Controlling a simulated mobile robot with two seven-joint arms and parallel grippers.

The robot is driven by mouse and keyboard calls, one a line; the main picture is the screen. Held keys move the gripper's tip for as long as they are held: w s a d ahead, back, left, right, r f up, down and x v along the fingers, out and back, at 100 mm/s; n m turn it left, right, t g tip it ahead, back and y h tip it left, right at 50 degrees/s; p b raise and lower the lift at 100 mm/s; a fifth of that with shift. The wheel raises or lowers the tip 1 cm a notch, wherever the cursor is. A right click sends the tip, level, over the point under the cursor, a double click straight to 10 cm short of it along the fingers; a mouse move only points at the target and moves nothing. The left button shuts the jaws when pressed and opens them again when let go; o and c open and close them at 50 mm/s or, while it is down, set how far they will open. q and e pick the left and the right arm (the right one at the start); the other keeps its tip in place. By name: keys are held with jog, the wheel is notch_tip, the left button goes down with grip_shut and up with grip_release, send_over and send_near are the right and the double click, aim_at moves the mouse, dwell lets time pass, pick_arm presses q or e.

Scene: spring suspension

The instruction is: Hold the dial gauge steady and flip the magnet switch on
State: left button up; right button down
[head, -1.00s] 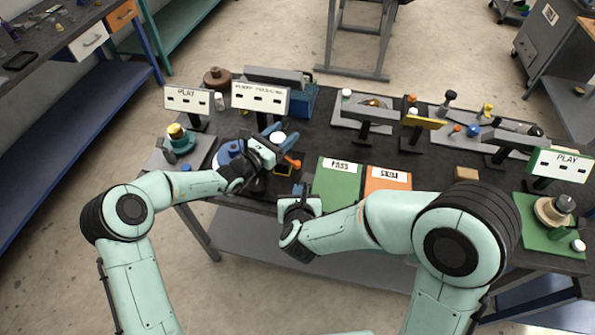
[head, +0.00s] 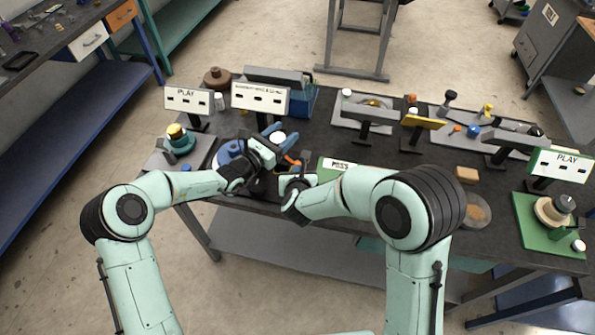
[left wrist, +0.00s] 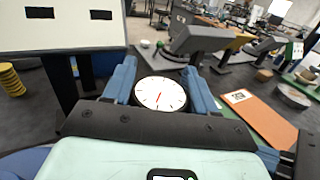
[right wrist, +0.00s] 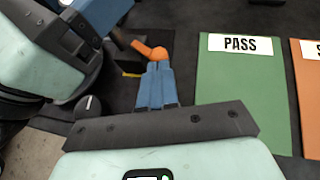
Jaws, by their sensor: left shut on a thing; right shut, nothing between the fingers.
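The dial gauge (left wrist: 160,94), with a round white face and red hand, sits between the blue fingers of my left gripper (left wrist: 160,80). In the head view the gauge (head: 278,138) shows as a small white disc at that gripper. My right gripper (right wrist: 156,75) is shut and empty, its tips beside an orange piece (right wrist: 150,49) over the dark bench. A dark round knob (right wrist: 88,105) with a pale line, which looks like the magnet switch, lies left of those fingers, apart from them. My left gripper's body covers the top left of the right wrist view.
The green PASS mat (right wrist: 240,90) and an orange mat (right wrist: 312,90) lie right of my right gripper. A white sign (head: 260,97) stands behind my left gripper. Stands with gauge parts fill the right of the bench; its front edge runs below my grippers.

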jog(key=shift+d, duration=0.1)
jog(key=shift+w+d+n+y, duration=0.15)
jog(key=shift+n+y, duration=0.25)
jog(key=shift+d, duration=0.2)
jog(key=shift+w+d+n+y, duration=0.35)
jog(key=shift+d+n+y, duration=0.2)
jog(key=shift+n+y, duration=0.4)
jog(key=shift+w+d+f+n+g+y, duration=0.1)
jog(key=shift+w+d+n+g+y, duration=0.15)
jog(key=shift+n+y, duration=0.3)
jog(key=shift+w+d+f+n+g+y, duration=0.1)
jog(key=shift+w+d+n+g+y, duration=0.1)
jog(key=shift+d+n+y, duration=0.25)
pick_arm(q)
jog(key=shift+d, duration=0.1)
pick_arm(e)
jog(key=w+n+y, duration=0.1)
jog(key=d+n+g+y, duration=0.1)
jog(key=n+y, duration=0.1)
jog(key=shift+w+g, duration=0.25)
jog(key=shift+w, duration=0.15)
jog(key=w+n+g+y, duration=0.1)
jog(key=n, duration=0.2)
jog(key=shift+w+d+r+g+y, duration=0.1)
jog(key=shift+w+d+g+y, duration=0.2)
jog(key=shift+w+g+y, duration=0.1)
jog(key=shift+s, duration=0.1)
jog(key=shift+a, duration=0.15)
